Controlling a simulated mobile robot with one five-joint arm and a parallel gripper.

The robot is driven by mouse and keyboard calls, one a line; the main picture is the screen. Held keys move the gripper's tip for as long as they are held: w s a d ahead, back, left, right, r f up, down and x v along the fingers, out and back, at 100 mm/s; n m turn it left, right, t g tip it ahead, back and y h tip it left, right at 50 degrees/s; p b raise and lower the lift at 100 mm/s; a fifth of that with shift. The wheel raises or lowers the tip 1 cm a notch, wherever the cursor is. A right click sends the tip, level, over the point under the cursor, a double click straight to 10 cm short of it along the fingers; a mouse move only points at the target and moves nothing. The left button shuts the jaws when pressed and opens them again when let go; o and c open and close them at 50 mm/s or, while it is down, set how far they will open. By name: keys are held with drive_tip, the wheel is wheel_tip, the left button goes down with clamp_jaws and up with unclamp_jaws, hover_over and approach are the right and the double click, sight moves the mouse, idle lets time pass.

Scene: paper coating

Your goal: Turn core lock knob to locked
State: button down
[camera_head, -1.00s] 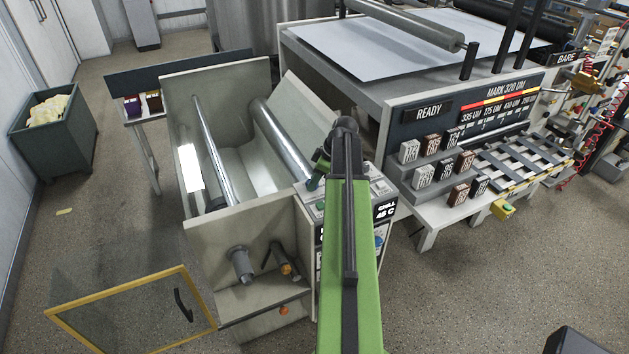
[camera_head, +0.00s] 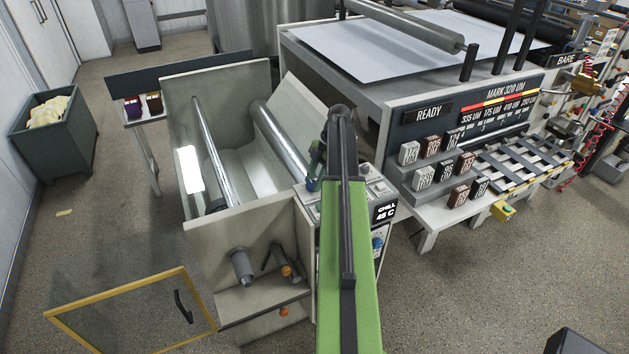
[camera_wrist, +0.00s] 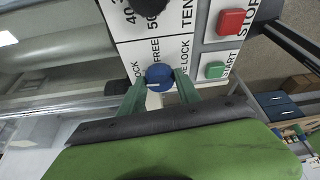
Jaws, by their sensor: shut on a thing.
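The blue core lock knob (camera_wrist: 159,73) sits on a white label panel in the wrist view, with a short white mark on its lower left side. Printed words around it include FREE and a partly covered LOCK. My gripper (camera_wrist: 159,84) has its two green fingers on either side of the knob and is shut on it. Which word the mark points at is hard to tell. In the head view my gripper (camera_head: 313,178) is small and partly hidden by my arm, above the control panel at the machine's front right corner.
A red STOP button (camera_wrist: 230,22) and a green START button (camera_wrist: 215,70) are close to the right of the knob. A black knob (camera_wrist: 147,5) is above it. An open yellow-framed guard door (camera_head: 130,310) stands at front left.

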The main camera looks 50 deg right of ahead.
drive_tip(key=shift+n, duration=0.6)
drive_tip(key=c, duration=0.9)
unclamp_jaws()
drive_tip(key=shift+o, duration=0.2)
drive_tip(key=p+v, duration=1.6)
drive_tip(key=v, duration=0.1)
drive_tip(key=shift+w+r, duration=0.15)
drive_tip(key=shift+w, duration=0.15)
drive_tip(key=shift+d, duration=0.1)
